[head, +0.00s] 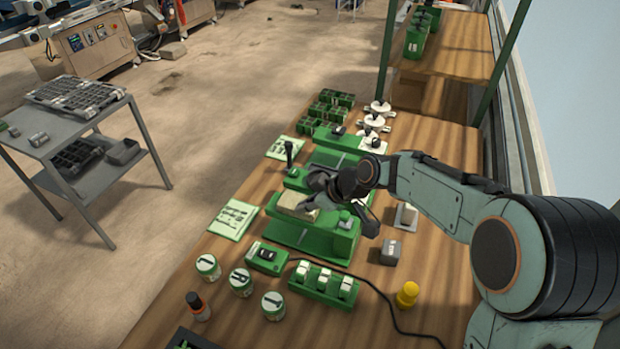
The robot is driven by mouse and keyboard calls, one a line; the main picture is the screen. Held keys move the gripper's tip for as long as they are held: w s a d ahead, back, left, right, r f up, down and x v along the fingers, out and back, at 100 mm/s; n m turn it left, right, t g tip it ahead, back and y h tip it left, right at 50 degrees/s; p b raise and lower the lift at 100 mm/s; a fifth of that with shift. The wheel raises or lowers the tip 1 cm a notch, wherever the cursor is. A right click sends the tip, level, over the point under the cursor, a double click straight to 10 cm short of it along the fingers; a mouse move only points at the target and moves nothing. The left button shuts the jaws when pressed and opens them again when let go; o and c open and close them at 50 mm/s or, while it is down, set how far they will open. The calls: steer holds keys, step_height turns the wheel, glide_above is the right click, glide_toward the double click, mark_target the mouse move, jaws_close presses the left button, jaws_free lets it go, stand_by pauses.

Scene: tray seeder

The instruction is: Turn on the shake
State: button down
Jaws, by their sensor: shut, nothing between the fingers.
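A green tray seeder (312,240) stands in the middle of the wooden bench, with a beige block or pad on its left part and a small grey knob-like part (345,216) on its right. A small green control box (267,260) with dark switches lies in front of the seeder, with a black cable leading off right. I cannot tell which control is the shake, and no label is readable. My gripper (335,196) is shut and empty, over the seeder's upper middle. It hides part of the machine, and its fingertips are hard to make out.
Several labelled jars (240,282) and a dark-capped bottle (198,307) stand at the front left. A green rack of white-topped pieces (323,287), a yellow knobbed piece (407,295) and a grey block (391,252) stand front right. A green card (234,219) lies left.

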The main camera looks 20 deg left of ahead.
steer(key=shift+g, duration=0.7)
steer(key=f, duration=0.1)
steer(key=s+a+f, duration=0.1)
steer(key=f, duration=0.1)
steer(key=s+f, duration=0.1)
steer(key=shift+a+f, duration=0.15)
steer(key=shift+a, duration=0.1)
glide_above(268, 252)
steer(key=d, duration=0.1)
step_height(268, 252, down, 8)
steer(key=shift+d+f, duration=0.35)
steer(key=shift+f, duration=1)
steer(key=shift+d+f, duration=0.1)
steer(key=shift+f, duration=0.55)
steer(key=shift+f, duration=0.1)
